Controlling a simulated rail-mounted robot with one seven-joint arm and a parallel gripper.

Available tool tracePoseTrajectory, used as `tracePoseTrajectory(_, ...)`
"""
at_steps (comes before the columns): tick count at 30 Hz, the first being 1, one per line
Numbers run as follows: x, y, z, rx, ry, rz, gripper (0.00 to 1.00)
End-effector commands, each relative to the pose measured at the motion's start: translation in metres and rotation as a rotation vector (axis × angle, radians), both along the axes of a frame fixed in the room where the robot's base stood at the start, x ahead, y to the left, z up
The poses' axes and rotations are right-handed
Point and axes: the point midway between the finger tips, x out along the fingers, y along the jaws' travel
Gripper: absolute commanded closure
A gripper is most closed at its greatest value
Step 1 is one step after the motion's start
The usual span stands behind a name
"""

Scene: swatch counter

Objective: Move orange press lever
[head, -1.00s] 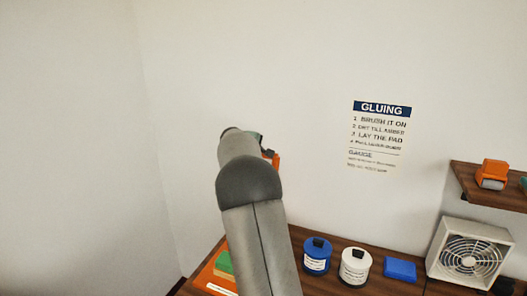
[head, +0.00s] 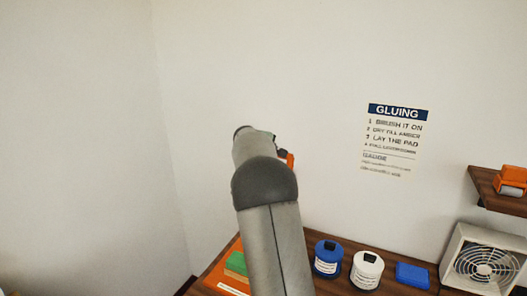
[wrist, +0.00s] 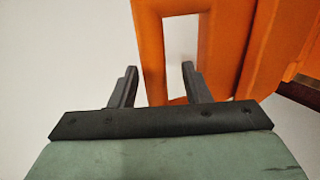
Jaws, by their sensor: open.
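The orange press shows close up in the wrist view as an orange frame part (wrist: 151,45) with a rectangular opening. I cannot tell whether this part is the lever or the press body. My gripper (wrist: 159,68) is open, and a strip of the orange part lies in line with the gap between its fingers; contact cannot be told. In the head view a small orange piece (head: 290,160) shows beside my arm, and an orange base (head: 222,272) with a green pad (head: 236,263) lies at lower left. My arm hides the rest of the press and my fingers there.
A blue jar (head: 328,258), a white jar (head: 367,270) and a blue block (head: 412,275) stand on the wooden counter right of my arm. A fan box (head: 485,262) stands farther right, under a shelf (head: 485,187) holding an orange tool (head: 512,180).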

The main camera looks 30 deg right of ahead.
Motion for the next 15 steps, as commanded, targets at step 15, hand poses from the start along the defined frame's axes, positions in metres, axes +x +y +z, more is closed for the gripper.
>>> tracePoseTrajectory(15, -0.05, 0.084, 0.065, 0.001, -0.004, 0.004, 0.57)
